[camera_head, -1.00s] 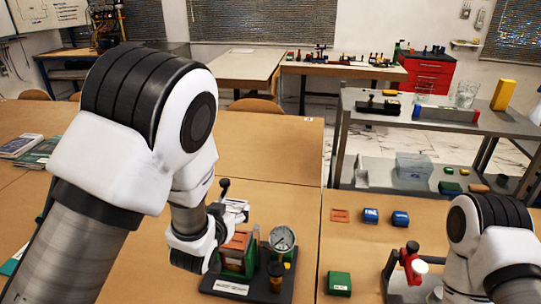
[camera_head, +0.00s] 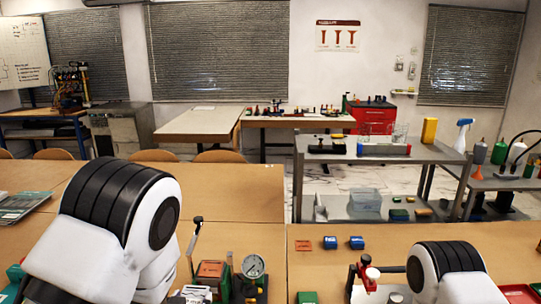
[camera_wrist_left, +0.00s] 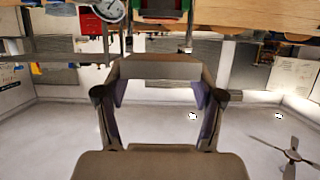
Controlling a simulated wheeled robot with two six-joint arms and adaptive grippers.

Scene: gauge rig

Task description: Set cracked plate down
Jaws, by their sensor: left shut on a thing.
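In the left wrist view, which is upside down, my left gripper (camera_wrist_left: 160,78) is shut on a grey-brown flat piece (camera_wrist_left: 160,67) that spans its fingertips. I take this piece to be the cracked plate; no crack can be made out. In the head view my left arm (camera_head: 110,235) fills the lower left, and its gripper is hidden or below the edge. My right arm (camera_head: 445,268) is at the lower right; its gripper does not show.
A rig with a red-orange block (camera_head: 212,269), a dial gauge (camera_head: 253,267) and a lever (camera_head: 195,235) stands right of my left arm. Orange (camera_head: 303,245) and blue (camera_head: 330,243) pieces lie farther right. A red and black fixture (camera_head: 364,275) stands beside my right arm.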

